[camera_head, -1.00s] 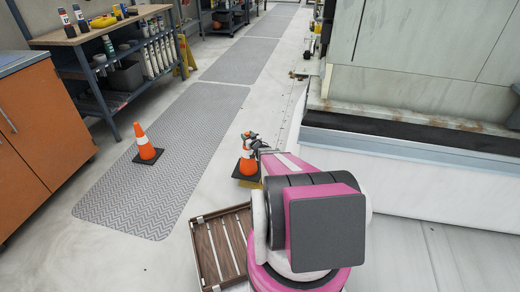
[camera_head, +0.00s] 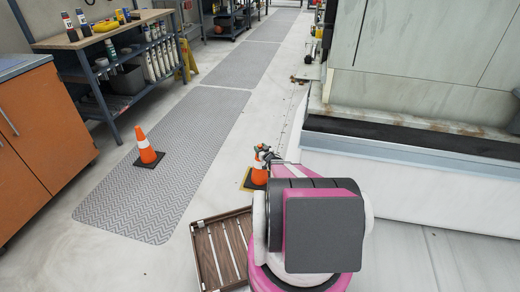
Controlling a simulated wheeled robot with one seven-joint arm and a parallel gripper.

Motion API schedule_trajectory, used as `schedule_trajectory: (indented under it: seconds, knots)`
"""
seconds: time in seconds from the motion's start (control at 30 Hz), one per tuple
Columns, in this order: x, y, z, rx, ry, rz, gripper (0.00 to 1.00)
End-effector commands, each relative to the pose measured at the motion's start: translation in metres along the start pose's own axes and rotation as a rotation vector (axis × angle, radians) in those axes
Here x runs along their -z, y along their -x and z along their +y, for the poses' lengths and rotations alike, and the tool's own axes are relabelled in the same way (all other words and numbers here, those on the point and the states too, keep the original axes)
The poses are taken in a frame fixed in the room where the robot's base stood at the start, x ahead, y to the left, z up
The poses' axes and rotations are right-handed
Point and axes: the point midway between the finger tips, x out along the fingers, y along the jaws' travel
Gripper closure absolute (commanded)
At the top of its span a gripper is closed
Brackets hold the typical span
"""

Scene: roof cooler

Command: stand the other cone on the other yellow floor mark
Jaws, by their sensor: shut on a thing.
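One orange cone (camera_head: 259,178) with a white band and black base is in my gripper (camera_head: 263,156), in front of the cooler's corner. My gripper is shut on its upper part. The cone looks upright. A yellow floor mark (camera_head: 245,178) shows as a strip along the left of its base. The rest of that mark is hidden by the cone, and I cannot tell whether the base touches the floor. A second orange cone (camera_head: 147,152) stands upright on the grey ribbed mat to the left, apart from my gripper. No yellow mark shows around it.
A slatted wooden crate (camera_head: 203,258) lies on the floor just left of my arm. A workbench (camera_head: 100,35) and an orange cabinet (camera_head: 45,140) line the left. The large pale cooler unit (camera_head: 425,130) stands right. The grey mat (camera_head: 130,210) is mostly clear.

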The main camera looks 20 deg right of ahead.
Motion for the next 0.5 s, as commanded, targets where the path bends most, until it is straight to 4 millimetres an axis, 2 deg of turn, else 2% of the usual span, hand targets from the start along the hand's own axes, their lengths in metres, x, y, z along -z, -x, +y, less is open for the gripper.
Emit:
schedule_trajectory:
  seconds: [0.3, 0.33, 0.4, 0.5]
  knots:
    - [-0.0004, 0.0000, -0.0002, 0.000, 0.000, 0.003, 1.00]
    - [-0.0007, 0.0001, -0.0002, 0.000, 0.000, 0.001, 0.43]
    - [-0.0005, 0.0002, -0.0003, 0.000, 0.000, 0.001, 0.28]
    - [-0.0005, 0.0002, -0.0003, 0.000, 0.000, 0.001, 0.28]
